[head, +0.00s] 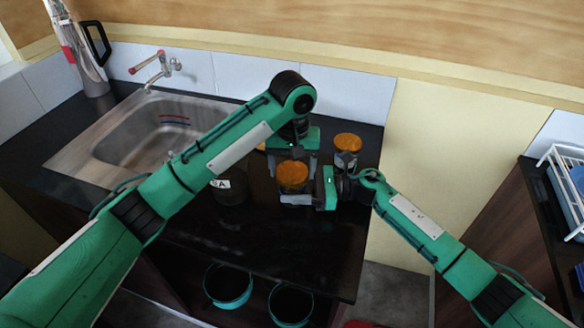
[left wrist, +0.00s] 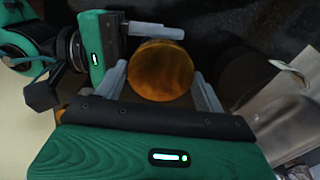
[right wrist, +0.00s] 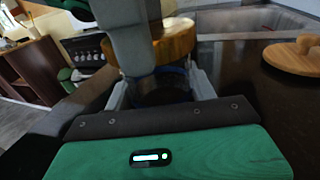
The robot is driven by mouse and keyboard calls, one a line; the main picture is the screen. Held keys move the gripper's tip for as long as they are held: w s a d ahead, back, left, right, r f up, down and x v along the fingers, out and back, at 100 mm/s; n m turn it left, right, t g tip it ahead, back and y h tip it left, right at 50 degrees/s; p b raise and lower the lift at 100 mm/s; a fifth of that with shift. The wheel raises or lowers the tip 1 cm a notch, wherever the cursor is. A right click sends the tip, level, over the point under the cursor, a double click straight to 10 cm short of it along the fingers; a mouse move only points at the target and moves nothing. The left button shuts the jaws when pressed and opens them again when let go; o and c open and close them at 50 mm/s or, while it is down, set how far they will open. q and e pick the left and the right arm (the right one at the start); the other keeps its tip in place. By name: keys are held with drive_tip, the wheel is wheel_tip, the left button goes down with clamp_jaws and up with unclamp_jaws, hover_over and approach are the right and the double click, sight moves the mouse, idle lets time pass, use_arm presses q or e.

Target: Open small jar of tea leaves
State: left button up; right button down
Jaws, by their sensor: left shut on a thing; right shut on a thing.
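The small jar (head: 293,186) has a round orange-brown wooden lid (head: 292,173) and stands upright on the dark counter. My left gripper (head: 293,165) reaches in from behind with its fingers on both sides of the lid; the left wrist view shows the lid (left wrist: 161,70) between them. My right gripper (head: 302,190) comes from the right and is shut around the jar's body below the lid. In the right wrist view the dark body (right wrist: 160,87) sits between its fingers, and a left finger partly hides the lid (right wrist: 176,42). Whether lid and body are apart I cannot tell.
A second jar (head: 347,143) with a similar lid stands behind to the right. A dark canister (head: 231,190) with a white label is close on the left. A knobbed wooden lid (right wrist: 295,59) shows in the right wrist view. The sink (head: 150,135) is at left.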

sight(292, 172)
use_arm(q)
drive_tip(key=shift+r, duration=1.95)
use_arm(e)
drive_tip(key=shift+c, duration=2)
unclamp_jaws()
